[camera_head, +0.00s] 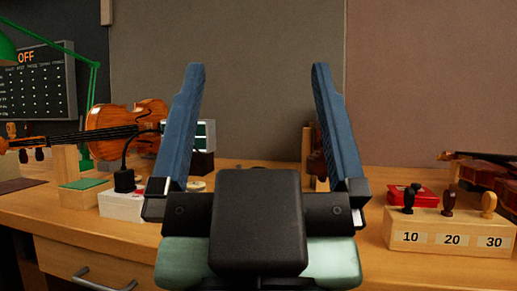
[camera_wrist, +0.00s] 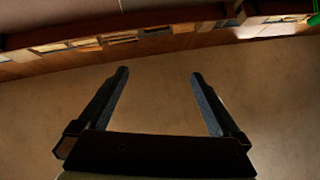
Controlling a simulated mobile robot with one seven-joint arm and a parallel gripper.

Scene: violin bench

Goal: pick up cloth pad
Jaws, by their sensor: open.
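My gripper (camera_head: 259,67) is raised in front of the bench in the head view, its two blue fingers wide apart and nothing between them. It also shows open and empty in the wrist view (camera_wrist: 160,73). I cannot clearly make out a cloth pad. A flat green-topped piece (camera_head: 86,184) lies on the bench at left, below the violin; I cannot tell whether it is cloth. My gripper is apart from it, to its right. My gripper and arm hide the middle of the bench.
A violin (camera_head: 125,125) rests on a support at left, near a green lamp (camera_head: 92,85). A white box (camera_head: 122,205) stands near the bench front. A drawer handle (camera_head: 103,280) sticks out.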

